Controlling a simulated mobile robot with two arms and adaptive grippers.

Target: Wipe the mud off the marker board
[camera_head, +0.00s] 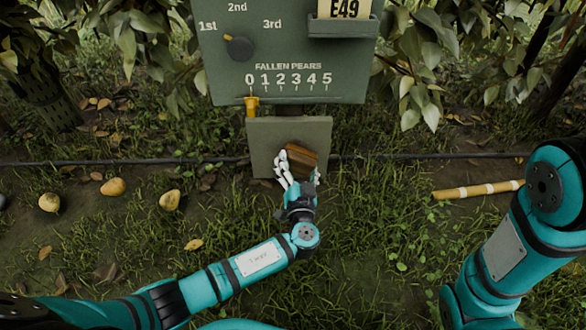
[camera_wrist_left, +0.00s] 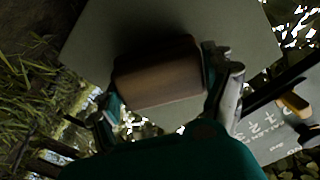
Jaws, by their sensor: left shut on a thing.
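The marker board (camera_head: 262,138) is a small grey-green panel below the large sign in the head view. It also fills the upper part of the left wrist view (camera_wrist_left: 110,28). My left gripper (camera_head: 299,170) is shut on a brown wooden block (camera_head: 302,156), in front of the board's lower right part. In the left wrist view the block (camera_wrist_left: 160,72) sits between the fingers and overlaps the board; I cannot tell whether it touches it. No mud shows clearly on the visible surface; the part behind the block is hidden. My right gripper is out of view.
The large sign (camera_head: 225,75) stands above, with a dial knob (camera_head: 239,48), a yellow slider (camera_head: 252,104) and a card holder (camera_head: 343,27). Several pears (camera_head: 113,187) lie left on the grass. A bamboo-like stick (camera_head: 478,190) lies right. A dark hose (camera_head: 410,156) crosses behind.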

